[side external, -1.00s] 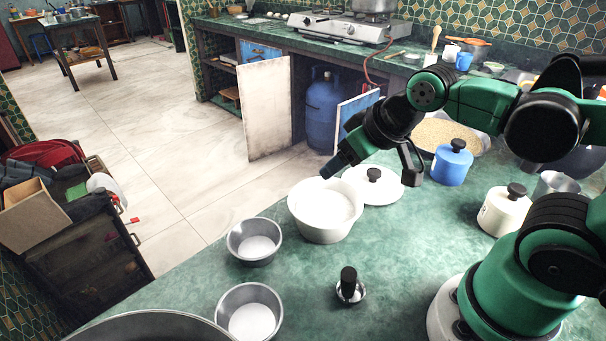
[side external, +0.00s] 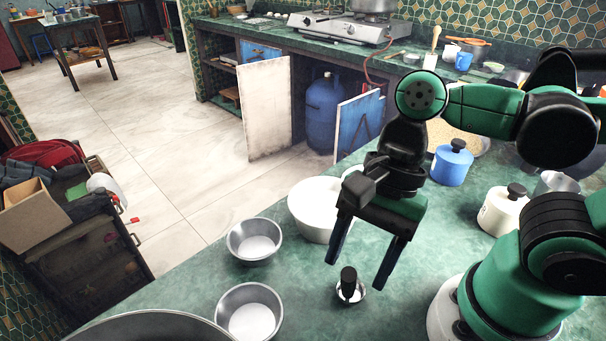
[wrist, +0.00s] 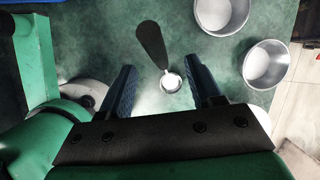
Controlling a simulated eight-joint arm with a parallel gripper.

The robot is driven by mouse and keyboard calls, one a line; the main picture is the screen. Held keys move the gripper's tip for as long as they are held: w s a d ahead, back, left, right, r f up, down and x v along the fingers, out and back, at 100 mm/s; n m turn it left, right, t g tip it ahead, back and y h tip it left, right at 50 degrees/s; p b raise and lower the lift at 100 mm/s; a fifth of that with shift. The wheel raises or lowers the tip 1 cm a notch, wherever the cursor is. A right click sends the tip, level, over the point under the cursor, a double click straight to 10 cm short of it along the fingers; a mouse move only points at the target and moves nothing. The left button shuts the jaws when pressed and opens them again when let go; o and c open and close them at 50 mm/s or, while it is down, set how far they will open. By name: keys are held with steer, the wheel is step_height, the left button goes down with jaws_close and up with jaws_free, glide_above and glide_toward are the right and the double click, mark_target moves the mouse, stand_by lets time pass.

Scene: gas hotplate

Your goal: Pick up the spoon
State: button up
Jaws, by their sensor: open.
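The spoon (side external: 349,281) is on the green counter, with a black handle and a small round metal bowl. Its handle seems to point upward in the side view. In the wrist view the spoon (wrist: 152,45) has its bowl between the lines of my two fingers and its handle reaching away toward the top. My gripper (side external: 357,274) is open and points down above the counter, its fingers to either side of the spoon in the side view. It holds nothing. The wrist view also shows my open gripper (wrist: 160,65); I cannot tell its exact height above the spoon.
Two metal bowls (side external: 254,241) (side external: 249,313) stand left of the spoon. A white pot (side external: 312,208) stands behind my gripper. A blue lidded pot (side external: 452,163) and a cream lidded pot (side external: 502,211) stand to the right. The counter around the spoon is clear.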

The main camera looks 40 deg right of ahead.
mark_target(346, 298)
steer(key=shift+x, duration=2.2)
jaws_close()
